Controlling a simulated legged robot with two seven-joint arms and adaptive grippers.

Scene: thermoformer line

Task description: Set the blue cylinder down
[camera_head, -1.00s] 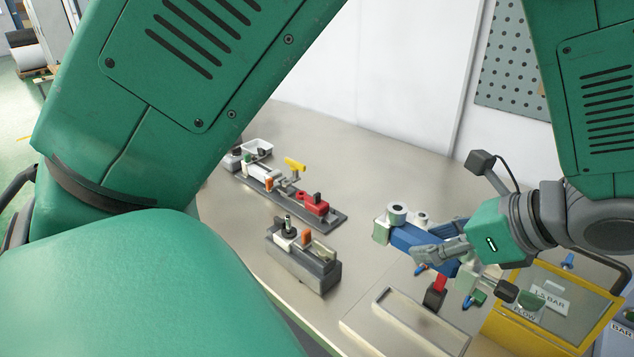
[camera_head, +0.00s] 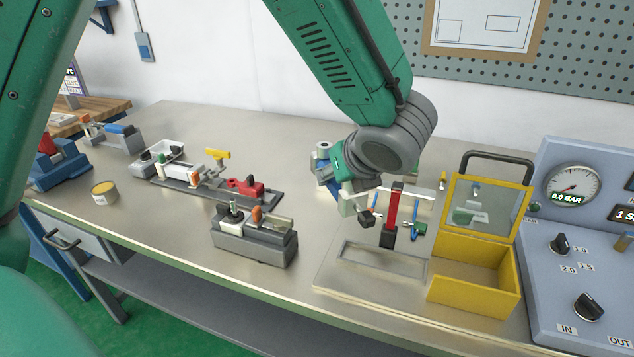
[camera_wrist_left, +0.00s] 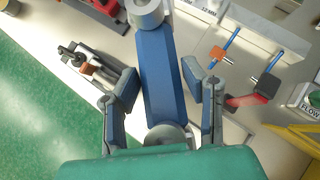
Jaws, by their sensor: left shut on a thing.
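The blue cylinder (camera_wrist_left: 160,75) has a blue body with silver round ends and runs lengthwise through the left wrist view. The fingers of my left gripper (camera_wrist_left: 160,88) lie on both sides of it, shut on it. In the head view only part of the blue cylinder (camera_head: 327,172) shows, with its silver end up, beside my green wrist; my left gripper (camera_head: 345,190) partly hides the rest. It appears held over the table behind the red-lever fixture. I cannot tell its clearance from the table. My right gripper is not in view.
A fixture with a red upright lever (camera_head: 393,210) and a pale rectangular frame (camera_head: 384,262) stand in front. An open yellow box (camera_head: 473,284) and gauge panel (camera_head: 590,225) are at right. A grey clamp block (camera_head: 255,245) and a rail with red part (camera_head: 215,190) stand left. Bare table lies between.

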